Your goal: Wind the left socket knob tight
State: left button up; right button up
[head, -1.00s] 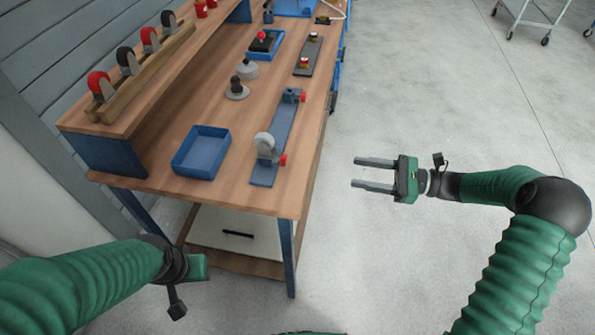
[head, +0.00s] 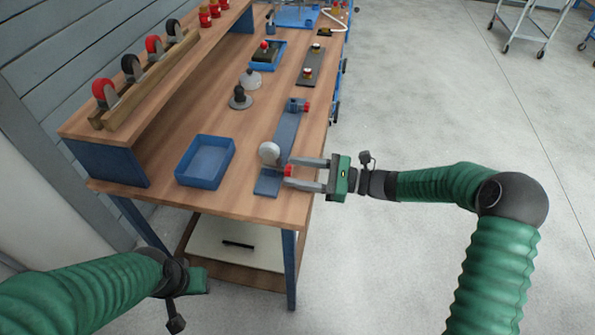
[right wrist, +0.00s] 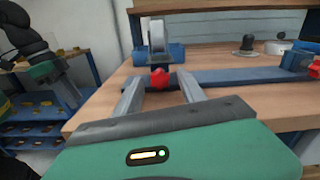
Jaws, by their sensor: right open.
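The red knob (head: 289,170) is on the near socket of the blue fixture plate (head: 284,132), under a grey-white disc (head: 269,153). In the right wrist view, this knob (right wrist: 159,78) is on the left socket (right wrist: 174,54), and the disc stands upright behind it. My right gripper (head: 293,174) is open, its fingertips on either side of the knob; I cannot tell whether they touch it. It also shows in the right wrist view (right wrist: 160,92). My left gripper (head: 194,280) hangs low at the left, off the bench, with its fingers hidden.
The other socket's red knob (head: 307,106) is at the plate's far end. A blue tray (head: 206,181) is left of the plate, with a dark knobbed part (head: 239,98) behind. Several casters stand on a wooden rack (head: 145,80).

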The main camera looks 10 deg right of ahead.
jog(key=shift+d, duration=0.2)
grip_shut()
jog(key=shift+f+m+b, duration=0.1)
jog(key=shift+m+b, duration=0.4)
jog(key=shift+m, duration=0.2)
jog(key=shift+m+b, duration=0.45)
jog(key=shift+m, duration=0.65)
jog(key=shift+m+b, duration=0.35)
jog(key=shift+m, duration=1.35)
jog(key=shift+w, duration=0.1)
